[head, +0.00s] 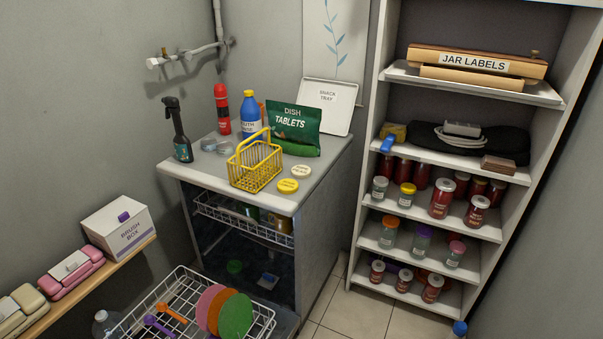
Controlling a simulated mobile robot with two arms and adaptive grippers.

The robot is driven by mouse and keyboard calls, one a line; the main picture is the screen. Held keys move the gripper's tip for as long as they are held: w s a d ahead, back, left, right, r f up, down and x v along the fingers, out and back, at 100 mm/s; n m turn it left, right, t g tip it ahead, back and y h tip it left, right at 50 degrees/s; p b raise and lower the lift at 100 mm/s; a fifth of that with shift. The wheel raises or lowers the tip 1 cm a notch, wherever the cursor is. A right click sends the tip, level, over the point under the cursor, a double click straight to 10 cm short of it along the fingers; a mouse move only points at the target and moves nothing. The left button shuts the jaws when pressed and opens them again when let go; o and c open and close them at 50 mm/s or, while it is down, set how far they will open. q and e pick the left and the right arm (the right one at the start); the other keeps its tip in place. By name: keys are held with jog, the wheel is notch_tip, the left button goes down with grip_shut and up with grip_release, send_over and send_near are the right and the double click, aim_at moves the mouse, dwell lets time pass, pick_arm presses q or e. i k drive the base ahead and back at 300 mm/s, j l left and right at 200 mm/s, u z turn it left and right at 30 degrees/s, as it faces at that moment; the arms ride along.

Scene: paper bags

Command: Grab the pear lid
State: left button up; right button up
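Two round labelled lids lie flat on the grey counter top (318,165), right of a yellow wire basket (256,168). One is a cream lid (301,171); the other is a yellow lid (288,186) nearer the front edge. Their lettering is too small to read, so I cannot tell which is the pear lid. Two greyish, clear-looking round pieces, one (208,144) beside the other (224,148), lie left of the basket; I cannot tell if they are lids. Neither of my grippers is in view.
Green dish tablets bag (293,128), blue bottle (250,115), red bottle (222,108) and dark spray bottle (177,130) stand around the counter. Below, a pulled-out rack (258,325) holds coloured discs. A shelf unit (362,190) with several jars stands right. Bare tiled floor (355,310) lies between.

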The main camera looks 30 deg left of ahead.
aim_at(298, 171)
jog(key=i+j, duration=0.1)
jog(key=i, duration=0.55)
jog(key=i+u, duration=0.55)
jog(key=u, duration=0.15)
jog(key=i+l+u, duration=0.1)
jog(key=i+u, duration=0.15)
jog(key=u, duration=0.15)
